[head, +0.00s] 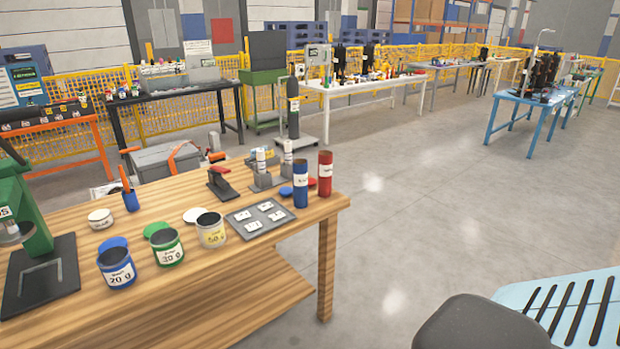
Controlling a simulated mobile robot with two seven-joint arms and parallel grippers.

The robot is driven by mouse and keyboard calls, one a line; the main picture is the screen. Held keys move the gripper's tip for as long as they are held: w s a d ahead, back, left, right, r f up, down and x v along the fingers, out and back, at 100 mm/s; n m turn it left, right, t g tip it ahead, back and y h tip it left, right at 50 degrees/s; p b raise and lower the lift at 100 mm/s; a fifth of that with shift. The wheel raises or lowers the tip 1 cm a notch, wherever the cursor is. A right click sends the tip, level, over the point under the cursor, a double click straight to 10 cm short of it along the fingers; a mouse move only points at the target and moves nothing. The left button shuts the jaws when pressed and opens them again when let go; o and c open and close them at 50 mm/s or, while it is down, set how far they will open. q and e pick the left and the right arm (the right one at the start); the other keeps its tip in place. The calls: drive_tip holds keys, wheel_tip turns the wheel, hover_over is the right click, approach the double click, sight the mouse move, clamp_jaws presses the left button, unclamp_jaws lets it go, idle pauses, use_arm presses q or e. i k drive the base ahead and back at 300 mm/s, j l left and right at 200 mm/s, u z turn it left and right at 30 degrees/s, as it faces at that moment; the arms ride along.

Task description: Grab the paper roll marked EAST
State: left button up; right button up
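I cannot make out a paper roll marked EAST in the head view. Neither of my grippers is in view.
The wooden table (200,290) carries blue (117,270), green (167,248) and cream (211,230) labelled jars, a grey tray (261,218), blue (300,184) and red (325,174) cylinders and a green press (27,205). Open floor (430,210) lies to the right. A blue table (535,100) stands farther back.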

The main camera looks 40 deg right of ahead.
sight(288, 145)
drive_tip(key=i+l, duration=0.1)
drive_tip(key=l, duration=2.05)
drive_tip(key=i+l, duration=0.15)
drive_tip(key=l, duration=0.95)
drive_tip(key=i+l, duration=0.1)
